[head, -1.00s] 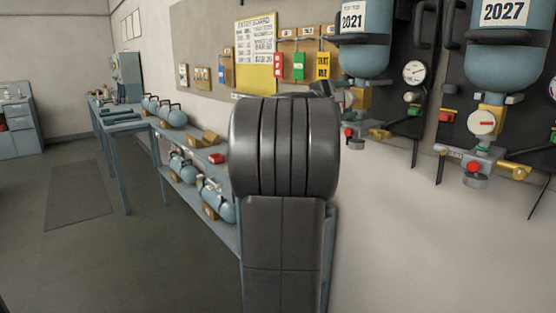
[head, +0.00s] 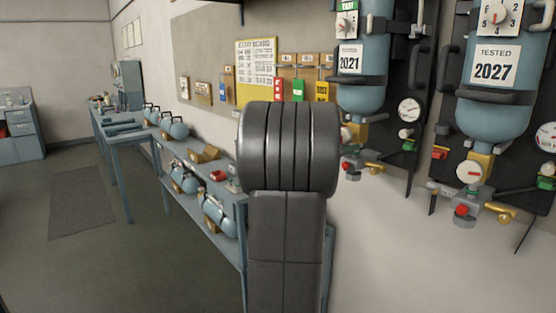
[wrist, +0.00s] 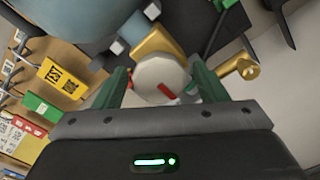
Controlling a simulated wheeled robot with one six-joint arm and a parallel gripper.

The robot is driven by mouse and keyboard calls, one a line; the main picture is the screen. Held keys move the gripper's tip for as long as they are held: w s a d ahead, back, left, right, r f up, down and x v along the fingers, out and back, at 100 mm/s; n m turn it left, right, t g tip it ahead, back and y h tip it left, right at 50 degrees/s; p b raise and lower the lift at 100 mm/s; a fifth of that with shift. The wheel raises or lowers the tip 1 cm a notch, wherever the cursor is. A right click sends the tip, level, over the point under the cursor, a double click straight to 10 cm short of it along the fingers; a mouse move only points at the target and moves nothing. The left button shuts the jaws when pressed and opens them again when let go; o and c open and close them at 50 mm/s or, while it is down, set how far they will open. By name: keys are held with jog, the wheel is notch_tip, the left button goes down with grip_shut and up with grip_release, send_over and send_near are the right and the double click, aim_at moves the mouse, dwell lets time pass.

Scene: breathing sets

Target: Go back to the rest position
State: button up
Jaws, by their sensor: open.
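My gripper (wrist: 160,82) shows in the wrist view with its two green fingers apart and nothing clearly held. A white round gauge (wrist: 158,72) with a red needle shows between and beyond the fingers; I cannot tell whether they touch it. A gold fitting (wrist: 157,42) and a blue cylinder (wrist: 118,18) show above it, and a gold valve (wrist: 240,67) to its right. In the head view, my dark arm stands in the middle and hides my gripper. The breathing set marked 2021 (head: 362,85) hangs just right of it.
A second breathing set, marked 2027 (head: 495,100), hangs farther right. A blue-grey bench (head: 238,199) with cylinders runs behind my arm. Colored tags, including a yellow one (wrist: 62,78), hang on a wall board. The floor at left (head: 150,270) is open.

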jog(key=shift+r+n+p, duration=0.2)
jog(key=shift+n+p, duration=1.5)
jog(key=shift+p, duration=1.65)
jog(key=shift+f+n+p, duration=0.2)
jog(key=shift+n+p, duration=0.3)
jog(key=shift+p, duration=0.4)
jog(key=shift+s, duration=0.1)
